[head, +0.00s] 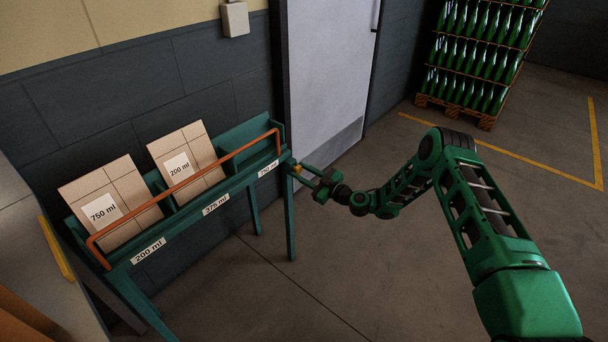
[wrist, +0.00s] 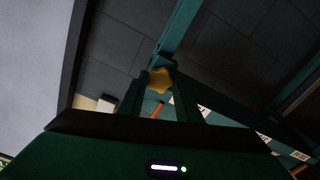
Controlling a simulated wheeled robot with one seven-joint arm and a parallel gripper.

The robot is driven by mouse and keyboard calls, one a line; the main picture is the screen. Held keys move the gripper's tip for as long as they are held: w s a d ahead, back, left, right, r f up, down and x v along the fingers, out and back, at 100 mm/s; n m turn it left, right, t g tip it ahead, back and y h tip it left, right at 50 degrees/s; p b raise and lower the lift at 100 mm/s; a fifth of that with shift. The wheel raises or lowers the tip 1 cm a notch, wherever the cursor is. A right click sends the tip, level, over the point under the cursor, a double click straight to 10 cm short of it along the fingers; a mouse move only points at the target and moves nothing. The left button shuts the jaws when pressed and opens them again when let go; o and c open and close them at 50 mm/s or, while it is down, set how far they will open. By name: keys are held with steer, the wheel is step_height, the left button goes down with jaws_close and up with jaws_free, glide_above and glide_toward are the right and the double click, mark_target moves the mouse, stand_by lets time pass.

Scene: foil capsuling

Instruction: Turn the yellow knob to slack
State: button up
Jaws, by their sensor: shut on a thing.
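The yellow knob (head: 297,169) is at the right end of the green rack, near the rack's front corner and the "750 ml" label. It is small in the head view and partly covered by my gripper (head: 305,173). In the wrist view the star-shaped yellow knob (wrist: 159,80) sits between the two fingertips of my gripper (wrist: 158,88), which are shut on it. The knob's slack or tight marking cannot be made out.
The green rack (head: 178,232) has an orange rail (head: 190,182) and holds a "750 ml" box (head: 125,180) and a "200 ml" box (head: 197,140). A pale door (head: 325,75) stands behind. A bottle pallet (head: 480,55) is at the back right. The floor right of the rack is clear.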

steer(key=shift+s+f, duration=0.15)
steer(key=shift+f, duration=0.25)
steer(key=o, duration=0.9)
steer(key=shift+o, duration=0.7)
steer(key=shift+r, duration=0.15)
steer(key=v, duration=1)
steer(key=shift+d, duration=0.3)
steer(key=shift+s, duration=0.1)
